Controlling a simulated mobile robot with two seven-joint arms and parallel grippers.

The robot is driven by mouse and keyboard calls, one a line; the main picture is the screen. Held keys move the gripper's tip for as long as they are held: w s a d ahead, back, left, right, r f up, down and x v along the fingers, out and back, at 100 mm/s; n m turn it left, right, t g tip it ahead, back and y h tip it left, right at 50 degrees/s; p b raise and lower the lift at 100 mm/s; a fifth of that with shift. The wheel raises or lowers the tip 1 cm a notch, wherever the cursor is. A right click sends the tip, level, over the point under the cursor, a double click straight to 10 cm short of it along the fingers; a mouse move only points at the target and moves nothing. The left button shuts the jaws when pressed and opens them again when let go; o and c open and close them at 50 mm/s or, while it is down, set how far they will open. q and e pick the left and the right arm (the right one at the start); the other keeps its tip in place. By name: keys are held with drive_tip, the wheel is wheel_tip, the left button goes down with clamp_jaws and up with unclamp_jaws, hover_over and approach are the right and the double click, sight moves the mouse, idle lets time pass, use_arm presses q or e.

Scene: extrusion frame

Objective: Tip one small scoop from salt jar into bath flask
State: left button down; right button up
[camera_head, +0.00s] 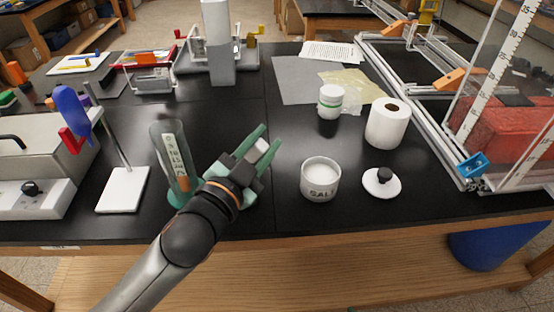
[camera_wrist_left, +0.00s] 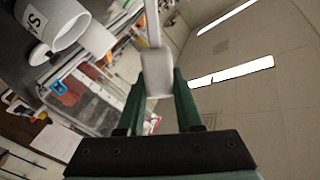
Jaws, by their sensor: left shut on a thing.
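The salt jar (camera_head: 320,184), a round open container lettered SALT and holding white salt, stands right of my left gripper; it also shows at upper left in the left wrist view (camera_wrist_left: 58,22). A tall greenish glass flask (camera_head: 168,145) with a lettered white label stands left of the gripper, apparently the bath flask. My left gripper (camera_head: 262,152) is shut on the scoop's white handle block (camera_wrist_left: 157,72), above the table between flask and jar. A thin pale shaft extends from the block in the wrist view. The scoop's bowl and its contents cannot be made out. My right gripper is not in view.
A white lid with a black knob (camera_head: 382,184) lies right of the jar. Behind are a lidded white tub (camera_head: 330,101) and a paper roll (camera_head: 387,124). A stirrer stand with white base (camera_head: 122,190) is left of the flask. An extrusion frame (camera_head: 420,120) borders the right.

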use_arm(q)
drive_tip(key=shift+w+a+r+n, duration=0.2)
drive_tip(key=shift+a+n, duration=0.1)
drive_tip(key=shift+n, duration=0.2)
drive_tip(key=shift+w+a+r+n, duration=0.2)
drive_tip(key=shift+a+n, duration=0.1)
drive_tip(key=shift+n, duration=0.2)
drive_tip(key=a+n+p, duration=0.1)
drive_tip(key=n, duration=0.1)
drive_tip(key=w+a+r+n+p, duration=0.1)
drive_tip(key=p, duration=0.1)
drive_tip(key=w+a+n+p, duration=0.1)
drive_tip(key=a+n, duration=0.1)
drive_tip(key=shift+w+r+n+p, duration=0.1)
drive_tip(key=shift+r+n+p, duration=0.2)
drive_tip(key=shift+r+p, duration=0.6)
drive_tip(key=shift+r, duration=1.2)
